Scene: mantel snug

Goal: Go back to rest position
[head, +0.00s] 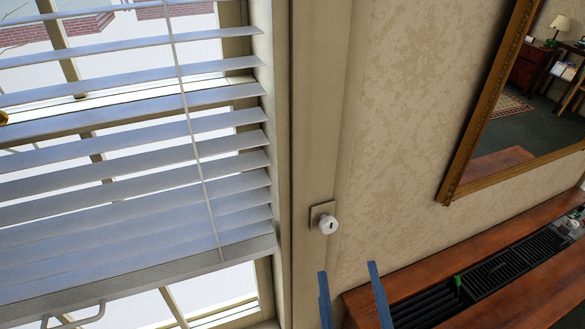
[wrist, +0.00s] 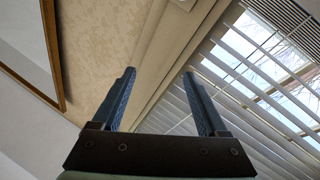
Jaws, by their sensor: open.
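My gripper (head: 351,288) shows at the bottom of the head view as two blue fingers, spread apart with nothing between them. In the wrist view my gripper (wrist: 158,82) is also open and empty, its two blue ridged fingers pointing toward the patterned wall and window frame. In the head view the fingertips appear below the white knob (head: 328,225) on the window frame. The rest of my arm is out of the head view.
A window with white slatted blinds (head: 130,185) fills the left. A gilt-framed mirror (head: 530,100) hangs on the wall at right. Below it is a wooden mantel shelf (head: 370,300) with black grilles (head: 500,270) and small objects at its far right end. The wall between is bare.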

